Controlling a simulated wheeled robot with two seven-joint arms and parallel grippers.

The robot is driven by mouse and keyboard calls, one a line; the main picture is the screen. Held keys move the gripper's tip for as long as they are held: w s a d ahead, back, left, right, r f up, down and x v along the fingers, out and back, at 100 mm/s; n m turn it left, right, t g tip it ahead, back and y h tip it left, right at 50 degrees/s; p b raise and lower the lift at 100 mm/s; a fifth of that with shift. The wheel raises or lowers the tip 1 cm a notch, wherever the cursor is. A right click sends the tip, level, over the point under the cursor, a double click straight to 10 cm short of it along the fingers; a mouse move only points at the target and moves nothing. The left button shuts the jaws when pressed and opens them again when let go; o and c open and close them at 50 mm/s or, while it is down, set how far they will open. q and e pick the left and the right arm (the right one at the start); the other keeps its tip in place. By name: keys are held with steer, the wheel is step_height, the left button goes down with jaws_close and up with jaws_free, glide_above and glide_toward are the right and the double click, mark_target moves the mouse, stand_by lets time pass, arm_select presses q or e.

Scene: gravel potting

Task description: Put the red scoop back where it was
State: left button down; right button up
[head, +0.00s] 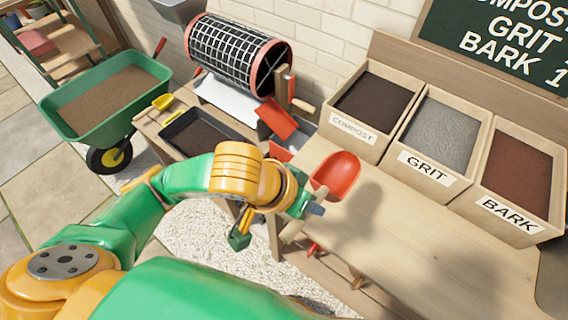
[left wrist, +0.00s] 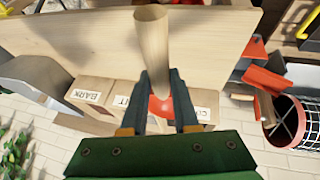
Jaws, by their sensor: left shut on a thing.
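The red scoop has a red bowl (head: 336,175) and a pale wooden handle (head: 291,232). My left gripper (head: 303,208) is shut on the scoop, by the bench's left end. In the left wrist view the handle (left wrist: 152,40) stands out past the two dark fingers, and part of the red bowl (left wrist: 159,107) shows between them. The bowl appears to be over the bench edge; I cannot tell whether it touches the wood. My right gripper is not in view.
Boxes of compost (head: 373,102), grit (head: 443,130) and bark (head: 515,171) line the back of the wooden bench (head: 430,245), whose front is clear. A drum sieve (head: 235,55), black tray (head: 198,137) and yellow scoop (head: 162,102) are left. A green wheelbarrow (head: 70,135) stands beyond.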

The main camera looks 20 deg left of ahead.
arm_select(q)
steer(key=w+a+f, duration=0.2)
steer(key=f, duration=0.1)
steer(key=w+a+f+b, duration=0.1)
steer(key=w+a+f, duration=0.2)
steer(key=w+a+f+b, duration=0.1)
steer(key=w+a+f, duration=0.1)
steer(key=w+f, duration=0.1)
steer(key=shift+w+a+f, duration=0.25)
steer(key=shift+f, duration=0.25)
step_height(320, 180, down, 3)
steer(key=shift+w+a+r, duration=0.1)
steer(key=shift+a, duration=0.05)
steer(key=shift+f, duration=0.3)
steer(key=shift+f, duration=0.1)
steer(key=c, duration=0.7)
jaws_free()
